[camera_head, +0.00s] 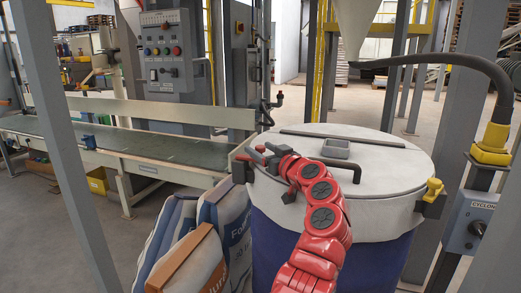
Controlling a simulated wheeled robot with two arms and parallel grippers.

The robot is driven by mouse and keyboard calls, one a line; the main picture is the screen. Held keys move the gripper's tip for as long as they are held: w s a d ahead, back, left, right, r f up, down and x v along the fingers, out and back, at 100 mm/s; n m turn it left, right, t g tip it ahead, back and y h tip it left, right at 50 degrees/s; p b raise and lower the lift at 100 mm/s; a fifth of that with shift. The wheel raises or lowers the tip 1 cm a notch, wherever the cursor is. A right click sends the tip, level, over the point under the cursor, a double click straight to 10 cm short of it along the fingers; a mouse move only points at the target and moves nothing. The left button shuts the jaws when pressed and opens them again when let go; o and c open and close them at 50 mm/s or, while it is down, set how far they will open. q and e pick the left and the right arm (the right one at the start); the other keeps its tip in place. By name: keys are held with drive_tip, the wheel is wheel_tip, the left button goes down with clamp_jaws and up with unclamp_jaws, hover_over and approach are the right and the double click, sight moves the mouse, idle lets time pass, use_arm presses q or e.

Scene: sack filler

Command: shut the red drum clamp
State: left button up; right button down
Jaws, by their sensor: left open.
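A drum (283,240) with a dark blue body and a pale grey lid (385,165) stands at the centre right. The red clamp (244,158) sits on the left side of its rim, with a dark bracket below it; its small red part is partly hidden, and I cannot tell its exact position. My red left arm rises from the bottom edge across the front of the drum. My left gripper (272,165) is open at the left rim, close beside the red clamp; I cannot tell whether it touches. My right gripper is out of view.
A yellow clamp (432,191) sits on the drum's right rim. Filled sacks (222,222) stand left of the drum. A conveyor (150,146) lies behind; grey posts flank the drum.

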use_arm(q)
drive_tip(key=p+v, duration=0.2)
drive_tip(key=v, duration=1.4)
drive_tip(key=shift+s+d, duration=0.2)
drive_tip(key=shift+s, duration=0.15)
